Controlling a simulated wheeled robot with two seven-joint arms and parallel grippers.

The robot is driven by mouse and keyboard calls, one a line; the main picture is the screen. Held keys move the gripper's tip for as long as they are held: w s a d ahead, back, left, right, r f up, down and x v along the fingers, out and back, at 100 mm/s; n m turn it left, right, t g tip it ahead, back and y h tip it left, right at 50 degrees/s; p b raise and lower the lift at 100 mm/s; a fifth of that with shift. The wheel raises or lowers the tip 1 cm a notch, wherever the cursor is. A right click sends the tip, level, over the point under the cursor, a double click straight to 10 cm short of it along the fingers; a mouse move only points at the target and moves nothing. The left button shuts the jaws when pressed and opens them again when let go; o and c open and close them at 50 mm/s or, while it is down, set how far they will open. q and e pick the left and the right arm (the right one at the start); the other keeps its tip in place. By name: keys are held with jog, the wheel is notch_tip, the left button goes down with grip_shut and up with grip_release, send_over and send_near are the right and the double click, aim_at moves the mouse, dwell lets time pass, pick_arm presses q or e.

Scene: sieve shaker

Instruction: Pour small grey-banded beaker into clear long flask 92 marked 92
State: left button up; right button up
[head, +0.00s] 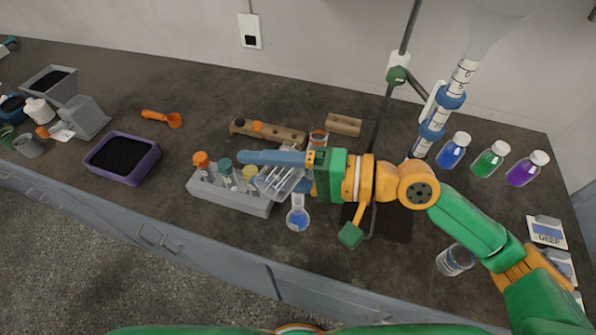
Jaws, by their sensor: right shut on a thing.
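My right gripper (278,170) reaches in from the right, its blue fingers shut on a clear glass vessel (272,183), which seems to be the small beaker. It is tilted over the right end of the grey rack; its grey band cannot be made out. A clear flask (298,217) with a round body and blue contents stands just below the gripper, right of the rack. Its neck is partly hidden by the gripper, and no 92 mark is readable, so I cannot tell if it is the long flask. My left gripper is not in view.
The grey rack (232,204) holds stoppered tubes. A stand with a tall column (433,126), colored flasks (490,160) and another clear beaker (455,261) are at right. A purple tray (148,167) lies left.

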jog(key=s+a+f+n+t+h+p, duration=0.2)
jog(key=f+n+t+h+p, duration=0.3)
jog(key=n, duration=0.7)
jog(key=shift+s+a+f+t+h+p, duration=0.4)
jog(key=shift+s+f+p, duration=0.35)
jog(key=shift+f+p, duration=0.3)
